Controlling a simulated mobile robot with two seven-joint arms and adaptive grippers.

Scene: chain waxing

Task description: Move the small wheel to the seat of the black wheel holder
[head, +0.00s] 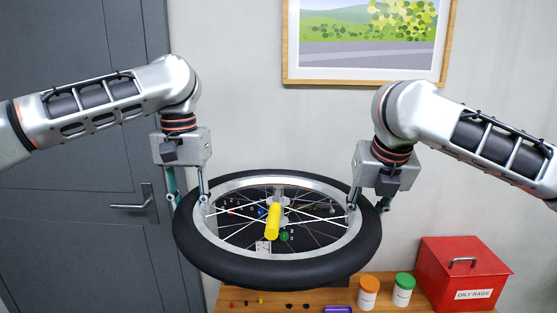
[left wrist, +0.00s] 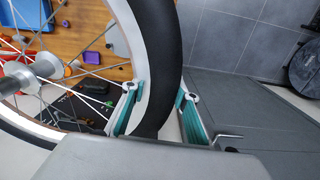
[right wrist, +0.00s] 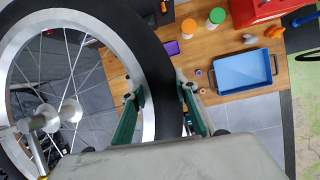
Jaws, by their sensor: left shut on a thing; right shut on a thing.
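The wheel (head: 270,271) has a black tyre, a silver rim and thin spokes. It is held up in the air, lying nearly flat and a little tilted, above the wooden bench. My left gripper (head: 188,198) is shut on its left side, with one finger inside the rim and one outside the tyre; this grip also shows in the left wrist view (left wrist: 160,95). My right gripper (head: 367,205) is shut the same way on the right side, as the right wrist view (right wrist: 157,92) also shows. I cannot make out the black wheel holder clearly; the wheel covers much of the area below.
A yellow cylinder (head: 273,221) shows at the hub. On the bench (head: 390,303) stand an orange-lidded jar (head: 368,294), a green-lidded jar (head: 403,291) and a red oily-rags box (head: 466,270). A blue tray (right wrist: 243,72) shows in the right wrist view. A grey door (head: 80,150) is at left.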

